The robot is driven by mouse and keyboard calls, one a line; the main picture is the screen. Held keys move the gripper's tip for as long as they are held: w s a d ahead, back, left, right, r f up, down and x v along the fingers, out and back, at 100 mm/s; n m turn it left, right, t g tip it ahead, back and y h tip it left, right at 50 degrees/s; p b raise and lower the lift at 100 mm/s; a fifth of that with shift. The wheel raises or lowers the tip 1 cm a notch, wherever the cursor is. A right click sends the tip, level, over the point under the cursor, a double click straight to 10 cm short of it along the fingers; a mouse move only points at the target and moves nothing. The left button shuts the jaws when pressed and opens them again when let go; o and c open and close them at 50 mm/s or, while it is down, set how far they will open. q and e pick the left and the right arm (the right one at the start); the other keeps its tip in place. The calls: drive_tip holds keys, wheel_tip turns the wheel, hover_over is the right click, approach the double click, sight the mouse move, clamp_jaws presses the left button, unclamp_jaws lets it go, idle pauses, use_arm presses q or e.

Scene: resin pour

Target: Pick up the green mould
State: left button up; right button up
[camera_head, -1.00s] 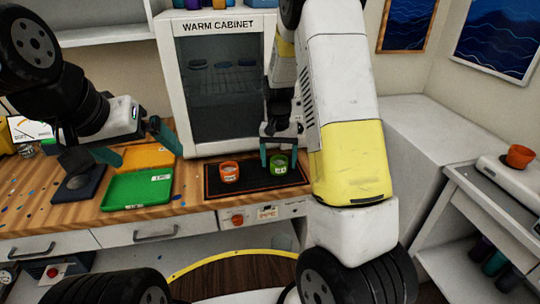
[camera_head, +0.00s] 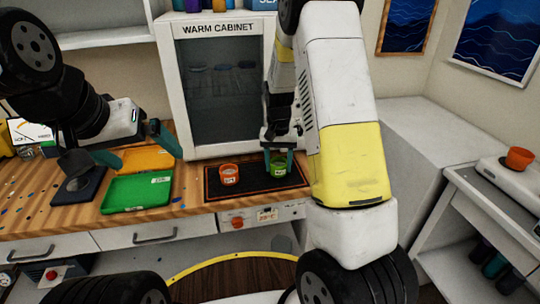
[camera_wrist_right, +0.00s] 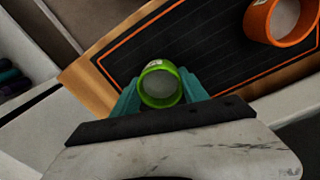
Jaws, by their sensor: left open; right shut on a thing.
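The green mould (camera_head: 278,167) is a small round cup with a pale fill and a label, on the right part of the dark mat. My right gripper (camera_head: 279,152) reaches down from above with its teal fingers on both sides of it. In the right wrist view the green mould (camera_wrist_right: 160,86) sits between the teal fingertips of the right gripper (camera_wrist_right: 160,92), which are shut on it. I cannot tell whether it is clear of the mat. My left gripper (camera_head: 141,146) is open and empty above the left part of the bench.
An orange mould (camera_head: 229,174) stands left of the green one on the orange-edged mat (camera_head: 252,191). Green (camera_head: 135,193) and orange (camera_head: 146,158) trays lie left. The warm cabinet (camera_head: 212,90) stands behind. Another orange cup (camera_head: 519,158) is far right.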

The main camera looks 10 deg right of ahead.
drive_tip(key=r, duration=0.3)
drive_tip(key=shift+s+a+r, duration=0.15)
drive_tip(key=shift+s+r, duration=0.1)
drive_tip(key=shift+r, duration=0.05)
drive_tip(key=s+a+r, duration=0.1)
drive_tip(key=s+a, duration=0.5)
drive_tip(key=s, duration=0.7)
drive_tip(key=w+d+n, duration=0.1)
drive_tip(key=w, duration=0.3)
drive_tip(key=w+d+f+n, duration=0.1)
drive_tip(key=w+d, duration=0.1)
drive_tip(key=w, duration=0.2)
drive_tip(key=w+d+n, duration=0.1)
drive_tip(key=w+d, duration=0.1)
drive_tip(key=w, duration=0.3)
drive_tip(key=shift+d+f, duration=0.15)
drive_tip(key=shift+d, duration=0.1)
